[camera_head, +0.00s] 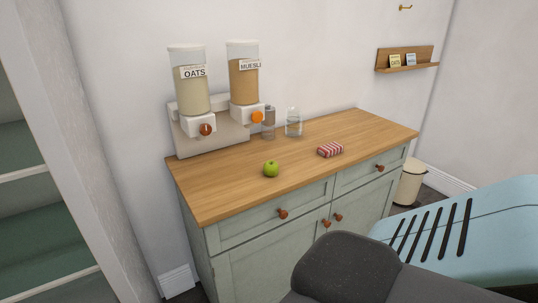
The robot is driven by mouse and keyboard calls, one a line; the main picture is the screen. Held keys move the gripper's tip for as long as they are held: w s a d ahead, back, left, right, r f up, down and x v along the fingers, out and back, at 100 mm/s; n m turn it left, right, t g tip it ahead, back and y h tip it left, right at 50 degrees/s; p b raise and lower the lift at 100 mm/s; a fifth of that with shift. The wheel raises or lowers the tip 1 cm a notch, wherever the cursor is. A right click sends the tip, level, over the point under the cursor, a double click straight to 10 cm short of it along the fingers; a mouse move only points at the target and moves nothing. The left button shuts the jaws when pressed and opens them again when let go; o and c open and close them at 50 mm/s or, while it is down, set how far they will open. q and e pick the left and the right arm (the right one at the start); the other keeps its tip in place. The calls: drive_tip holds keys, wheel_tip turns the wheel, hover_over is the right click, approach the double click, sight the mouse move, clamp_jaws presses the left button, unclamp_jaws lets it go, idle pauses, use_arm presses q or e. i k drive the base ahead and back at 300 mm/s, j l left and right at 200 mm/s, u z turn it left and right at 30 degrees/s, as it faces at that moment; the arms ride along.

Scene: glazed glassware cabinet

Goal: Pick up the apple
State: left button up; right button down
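A green apple (271,169) sits on the wooden top of a sage-green cabinet (216,196), left of the middle and near the front edge. It stands clear, with bare wood around it. Neither of my grippers shows in the head view, so I cannot see where they are relative to the apple.
Oats (191,85) and muesli (244,80) dispensers stand behind the apple. Right of them are a grey cylinder (268,124), a glass jar (294,123) and a red-striped item (330,150). A wall shelf (405,67) and a cream bin (411,183) are at right.

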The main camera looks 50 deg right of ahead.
sight(271, 168)
drive_tip(key=z, duration=1.6)
drive_tip(key=k+u, duration=0.1)
drive_tip(key=u, duration=1.9)
drive_tip(key=k+j+z, duration=0.1)
drive_tip(key=z, duration=1.9)
drive_tip(key=k, duration=0.05)
